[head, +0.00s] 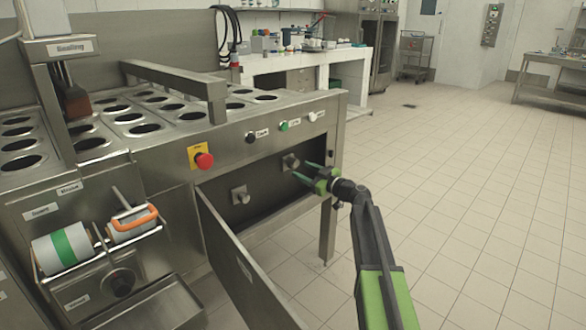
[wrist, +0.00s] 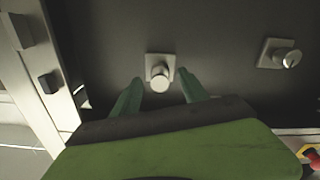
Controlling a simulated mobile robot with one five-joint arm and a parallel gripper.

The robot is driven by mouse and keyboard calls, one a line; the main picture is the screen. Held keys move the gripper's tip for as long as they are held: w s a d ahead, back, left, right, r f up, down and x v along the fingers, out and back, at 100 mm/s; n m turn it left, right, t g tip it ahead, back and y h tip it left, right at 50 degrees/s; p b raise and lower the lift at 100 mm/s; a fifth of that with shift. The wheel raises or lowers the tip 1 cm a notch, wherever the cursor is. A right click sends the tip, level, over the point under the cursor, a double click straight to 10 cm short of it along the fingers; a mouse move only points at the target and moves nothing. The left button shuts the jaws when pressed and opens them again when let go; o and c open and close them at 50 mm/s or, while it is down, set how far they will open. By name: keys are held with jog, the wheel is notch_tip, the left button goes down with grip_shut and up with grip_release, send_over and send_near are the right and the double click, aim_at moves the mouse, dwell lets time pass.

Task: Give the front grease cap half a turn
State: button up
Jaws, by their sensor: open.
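Two metal grease caps on square plates sit on the dark back wall of the open compartment. The right cap in the head view (head: 289,162) is right in front of my gripper (head: 301,169). In the wrist view this cap (wrist: 160,74) shows between and just beyond the two green fingertips (wrist: 162,82). My gripper is open, with one finger to each side of the cap, and no contact is visible. The other cap (head: 240,195) is to the left and lower in the head view; in the wrist view it (wrist: 283,57) is at the upper right.
The opened compartment door (head: 240,262) hangs out toward the camera, left of my arm. A table leg (head: 328,230) stands close beside my gripper. A red stop button (head: 204,161) and smaller knobs are on the panel above. The tiled floor (head: 470,200) at right is clear.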

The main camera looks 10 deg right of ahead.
aim_at(295, 167)
jog(key=x, duration=0.5)
grip_shut()
jog(key=shift+a, duration=0.2)
jog(key=shift+s+d, duration=0.1)
